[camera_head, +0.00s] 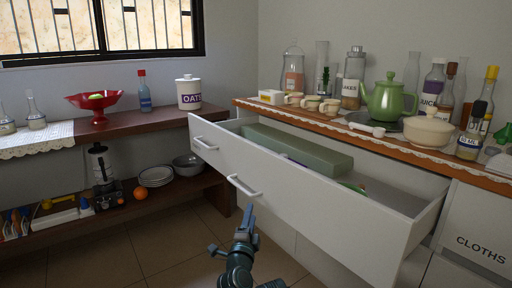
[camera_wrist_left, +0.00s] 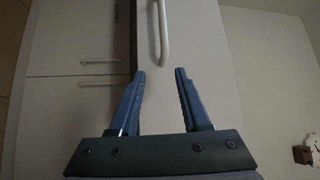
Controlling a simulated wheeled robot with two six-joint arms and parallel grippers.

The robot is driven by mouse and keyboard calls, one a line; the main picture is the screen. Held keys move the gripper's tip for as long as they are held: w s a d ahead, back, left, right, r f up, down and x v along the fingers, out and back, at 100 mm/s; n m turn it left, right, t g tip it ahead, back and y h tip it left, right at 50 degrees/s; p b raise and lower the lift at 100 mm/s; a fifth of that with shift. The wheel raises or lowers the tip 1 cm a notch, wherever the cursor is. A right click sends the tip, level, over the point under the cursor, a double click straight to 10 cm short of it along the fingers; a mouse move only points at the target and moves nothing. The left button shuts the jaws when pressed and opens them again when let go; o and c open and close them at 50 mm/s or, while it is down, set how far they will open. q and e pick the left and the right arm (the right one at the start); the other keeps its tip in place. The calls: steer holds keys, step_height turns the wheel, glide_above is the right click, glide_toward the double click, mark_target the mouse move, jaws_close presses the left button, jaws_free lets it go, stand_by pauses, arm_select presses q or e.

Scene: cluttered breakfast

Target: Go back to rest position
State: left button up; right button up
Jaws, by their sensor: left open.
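My left gripper (camera_head: 232,230) is open and empty, low in front of the open white drawer (camera_head: 300,190). In the left wrist view its two blue fingers (camera_wrist_left: 160,72) are apart with nothing between them. A white drawer handle (camera_wrist_left: 161,35) shows just beyond the fingertips, apart from them. In the head view the drawer front has two handles, one nearer the middle (camera_head: 243,186) and one at its left end (camera_head: 205,143). My right gripper is not in view.
The drawer stands pulled out, with a long green block (camera_head: 298,148) inside. The counter (camera_head: 240,102) above holds a green teapot (camera_head: 388,100), bottles, jars and cups. A low shelf at left holds bowls, an orange (camera_head: 141,193) and a blender (camera_head: 103,175). Tiled floor (camera_head: 150,240) is clear.

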arm_select(q)
steer(key=s+a+f+n+g, duration=0.1)
steer(key=s+f+n+g, duration=0.1)
steer(key=f+n+g, duration=0.3)
steer(key=s+a+f+g+h, duration=0.1)
steer(key=s+a+f+g, duration=0.1)
steer(key=f, duration=0.5)
steer(key=s+a+f+n+g, duration=0.1)
steer(key=s+f+n+g, duration=0.1)
steer(key=f+n+g, duration=0.3)
steer(key=s+a+f+n+g+y, duration=0.4)
steer(key=s+a+f+n+g, duration=0.3)
steer(key=s+a, duration=0.5)
steer(key=s+d+r+m+p, duration=0.1)
steer(key=s+d+r+p, duration=0.25)
steer(key=r+p, duration=0.3)
steer(key=s+d+r+m+y+p, duration=0.1)
steer(key=s+d+r+p, duration=0.1)
steer(key=d+r+p, duration=0.35)
steer(key=s+d+r+m+p, duration=0.1)
steer(key=s+d+r+p, duration=0.15)
steer(key=r+p, duration=0.5)
step_height(320, 180, up, 34)
steer(key=p, duration=3.5)
steer(key=shift+w+r+g, duration=0.15)
steer(key=shift+r+g, duration=0.1)
steer(key=shift+g, duration=0.05)
